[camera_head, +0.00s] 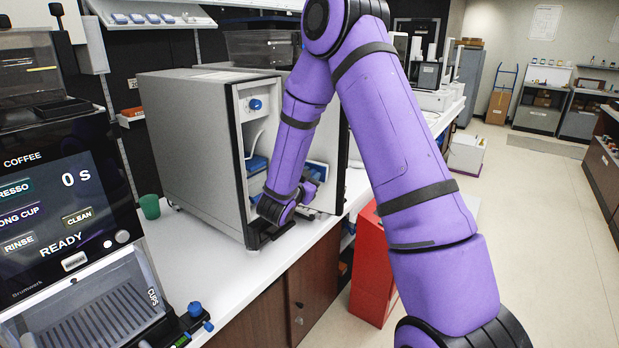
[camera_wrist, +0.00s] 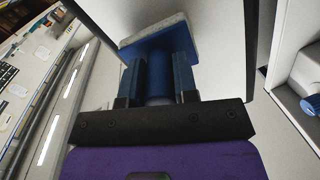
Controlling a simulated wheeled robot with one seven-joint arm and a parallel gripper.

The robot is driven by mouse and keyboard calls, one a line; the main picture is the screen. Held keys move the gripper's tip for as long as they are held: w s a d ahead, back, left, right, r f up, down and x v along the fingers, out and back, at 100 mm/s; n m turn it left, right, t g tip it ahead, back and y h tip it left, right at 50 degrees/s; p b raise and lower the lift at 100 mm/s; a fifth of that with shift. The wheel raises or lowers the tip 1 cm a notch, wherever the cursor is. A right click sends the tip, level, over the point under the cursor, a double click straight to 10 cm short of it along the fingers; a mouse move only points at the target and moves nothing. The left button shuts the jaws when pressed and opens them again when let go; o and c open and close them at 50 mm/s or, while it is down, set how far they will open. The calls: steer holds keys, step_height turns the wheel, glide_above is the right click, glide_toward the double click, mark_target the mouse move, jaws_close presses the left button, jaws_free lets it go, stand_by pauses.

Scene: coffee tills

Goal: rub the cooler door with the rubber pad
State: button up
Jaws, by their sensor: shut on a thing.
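My gripper (camera_wrist: 158,72) is shut on the rubber pad (camera_wrist: 150,47), a blue block with a pale grey face, seen in the wrist view. The pad sits at the fingertips, tilted in the picture, close in front of a plain light grey panel (camera_wrist: 215,35) that looks like the cooler door. I cannot tell whether the pad touches it. In the head view the door (camera_head: 327,140) stands at the right of the grey cooler cabinet (camera_head: 195,135), partly behind my purple arm.
A coffee machine (camera_head: 65,200) stands at the near left, with a green cup (camera_head: 149,207) on the white counter (camera_head: 235,283) behind it. A red box (camera_head: 371,270) stands on the floor beside the counter. The floor at right is open.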

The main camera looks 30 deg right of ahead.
steer(key=shift+x, duration=1.1)
stand_by(0.6)
steer(key=shift+w, duration=0.1)
steer(key=shift+w+a, duration=0.5)
steer(key=shift+w, duration=0.25)
steer(key=shift+w, duration=0.15)
steer(key=shift+w+a, duration=0.45)
steer(key=shift+w, duration=0.3)
steer(key=shift+a, duration=0.1)
steer(key=shift+s, duration=0.1)
stand_by(0.8)
steer(key=shift+s+d, duration=0.55)
steer(key=shift+s, duration=0.25)
steer(key=shift+s+d, duration=0.1)
